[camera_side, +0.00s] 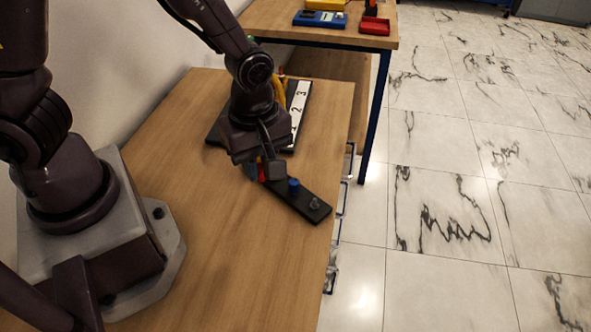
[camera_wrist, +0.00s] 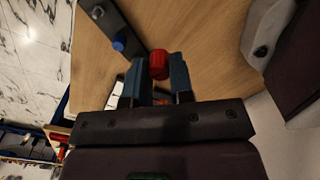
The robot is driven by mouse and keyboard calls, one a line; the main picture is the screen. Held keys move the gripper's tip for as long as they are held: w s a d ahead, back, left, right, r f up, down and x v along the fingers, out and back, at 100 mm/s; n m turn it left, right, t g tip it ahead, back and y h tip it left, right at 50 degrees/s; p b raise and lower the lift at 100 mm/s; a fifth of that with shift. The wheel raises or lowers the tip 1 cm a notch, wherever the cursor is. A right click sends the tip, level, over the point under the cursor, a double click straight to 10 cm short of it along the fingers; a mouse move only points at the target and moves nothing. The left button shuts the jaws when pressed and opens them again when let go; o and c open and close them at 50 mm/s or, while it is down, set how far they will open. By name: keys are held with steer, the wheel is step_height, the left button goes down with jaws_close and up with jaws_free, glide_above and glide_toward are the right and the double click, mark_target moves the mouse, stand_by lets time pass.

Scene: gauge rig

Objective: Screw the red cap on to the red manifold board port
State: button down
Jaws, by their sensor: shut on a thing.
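My gripper (camera_wrist: 158,72) is shut on the red cap (camera_wrist: 158,64), which sits between the two blue-grey fingertips. In the side view my gripper (camera_side: 262,172) hides most of the red cap, with only a sliver of red showing. The manifold board is a dark bar (camera_side: 308,209), seen also in the wrist view (camera_wrist: 130,26). The cap is at or over the board's near end. I cannot tell whether it touches a port, and the red port is hidden.
A blue cap (camera_side: 293,186) stands on the board's middle, and a bare grey port (camera_side: 314,203) is at its far end. A dark panel with white numbered labels (camera_side: 297,104) lies behind my gripper. Bare wooden tabletop (camera_side: 215,255) lies in front. A second table (camera_side: 275,22) holds coloured items.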

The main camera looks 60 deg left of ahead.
steer(key=w+a+f+n, duration=0.1)
steer(key=a+n, duration=0.1)
steer(key=a, duration=0.7)
steer(key=w+a+f+n, duration=0.1)
steer(key=w+a+n, duration=0.1)
steer(key=a, duration=0.7)
steer(key=w+a+f+n, duration=0.1)
steer(key=w+a+n, duration=0.1)
steer(key=a, duration=0.7)
steer(key=shift+w+a+f+n, duration=0.1)
steer(key=shift+w+a+n, duration=0.15)
steer(key=shift+n, duration=0.35)
steer(key=shift+w, duration=0.1)
steer(key=shift+f, duration=2.5)
steer(key=shift+f, duration=0.15)
steer(key=shift+f, duration=1)
